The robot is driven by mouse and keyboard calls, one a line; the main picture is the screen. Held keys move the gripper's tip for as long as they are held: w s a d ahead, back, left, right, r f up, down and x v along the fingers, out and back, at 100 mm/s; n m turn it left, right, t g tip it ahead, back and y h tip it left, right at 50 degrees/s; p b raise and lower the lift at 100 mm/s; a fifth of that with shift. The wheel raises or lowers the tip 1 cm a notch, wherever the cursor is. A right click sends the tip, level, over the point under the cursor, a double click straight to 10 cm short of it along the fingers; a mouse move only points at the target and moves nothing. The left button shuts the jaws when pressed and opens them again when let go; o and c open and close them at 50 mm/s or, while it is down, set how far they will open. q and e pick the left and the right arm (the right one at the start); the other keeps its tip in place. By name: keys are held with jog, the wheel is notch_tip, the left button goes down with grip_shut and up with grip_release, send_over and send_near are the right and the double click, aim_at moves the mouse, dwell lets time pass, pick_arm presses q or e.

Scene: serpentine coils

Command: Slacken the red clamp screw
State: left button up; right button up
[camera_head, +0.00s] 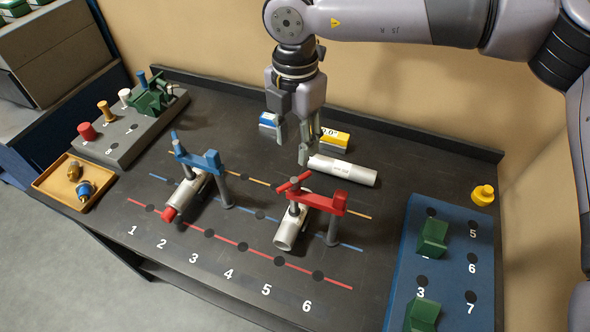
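The red clamp (326,202) stands right of the middle of the dark table on a grey post. Its red cross-handled screw (294,184) is at the left end of its arm, above a silver cylinder (288,233) lying on the table. My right gripper (293,153) points down from above, behind and above the screw handle, apart from it as far as I can tell. Its fingers look spread, with nothing between them. My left gripper is not in view.
A blue clamp (208,161) holds another silver cylinder at left. A loose silver cylinder (343,170) lies behind the red clamp. A grey peg block (130,140) and tan tray (49,179) are far left. A blue mat (455,262) with green blocks lies right, near a yellow knob (483,194).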

aim_at(295, 179)
notch_tip(295, 179, down, 10)
jog(key=p, duration=0.3)
jog(key=shift+r, duration=0.2)
jog(key=shift+f, duration=0.7)
jog(key=shift+c, duration=0.4)
grip_shut()
